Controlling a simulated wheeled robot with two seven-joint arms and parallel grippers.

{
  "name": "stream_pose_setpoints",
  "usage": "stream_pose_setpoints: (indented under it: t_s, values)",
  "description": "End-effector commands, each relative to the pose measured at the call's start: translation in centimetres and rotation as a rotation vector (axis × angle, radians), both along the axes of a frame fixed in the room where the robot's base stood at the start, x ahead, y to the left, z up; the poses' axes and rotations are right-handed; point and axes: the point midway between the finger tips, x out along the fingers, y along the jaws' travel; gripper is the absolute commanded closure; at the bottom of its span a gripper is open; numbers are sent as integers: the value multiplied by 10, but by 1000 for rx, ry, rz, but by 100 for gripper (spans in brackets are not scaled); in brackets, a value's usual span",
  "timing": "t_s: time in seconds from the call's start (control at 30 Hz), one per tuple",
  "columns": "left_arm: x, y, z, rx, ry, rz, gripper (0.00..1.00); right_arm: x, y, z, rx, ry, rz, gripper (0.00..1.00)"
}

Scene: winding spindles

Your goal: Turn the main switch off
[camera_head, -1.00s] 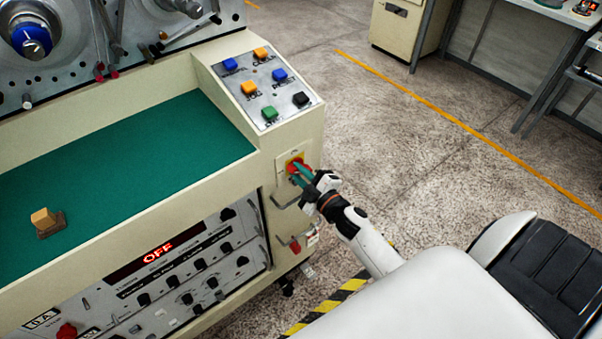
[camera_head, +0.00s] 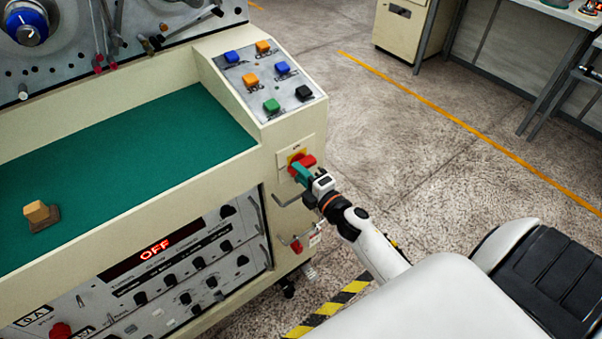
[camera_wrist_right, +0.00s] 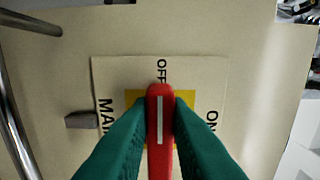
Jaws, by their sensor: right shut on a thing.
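The main switch (camera_head: 307,161) is a red rotary handle on a yellow plate (camera_head: 294,157), on the front of the cream machine's right corner. In the right wrist view the red handle (camera_wrist_right: 159,106) has a white line that points to the printed word OFF; ON is printed to its right. My right gripper (camera_head: 300,172) is shut on the handle. In the right wrist view its teal fingers (camera_wrist_right: 160,132) lie one on each side of the handle. My left gripper is not in view.
A button panel (camera_head: 248,84) with several coloured buttons sits above the switch. A red display (camera_head: 156,249) reads OFF. Metal handles (camera_head: 288,198) stick out beside and below the switch. The floor (camera_head: 400,150) to the right is clear.

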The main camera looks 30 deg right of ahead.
Motion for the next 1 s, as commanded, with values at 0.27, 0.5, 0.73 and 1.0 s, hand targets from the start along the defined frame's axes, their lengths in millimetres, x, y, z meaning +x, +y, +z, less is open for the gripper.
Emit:
stream_pose_setpoints:
  t_s: [0.27,0.5,0.73,1.0]
  values:
    - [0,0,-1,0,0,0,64,0,0,-1,-16,0,1,100]
    - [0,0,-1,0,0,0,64,0,0,-1,-16,0,1,79]
    - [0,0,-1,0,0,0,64,0,0,-1,-14,0,1,62]
    - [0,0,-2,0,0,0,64,-8,-1,-2,-12,1,0,62]
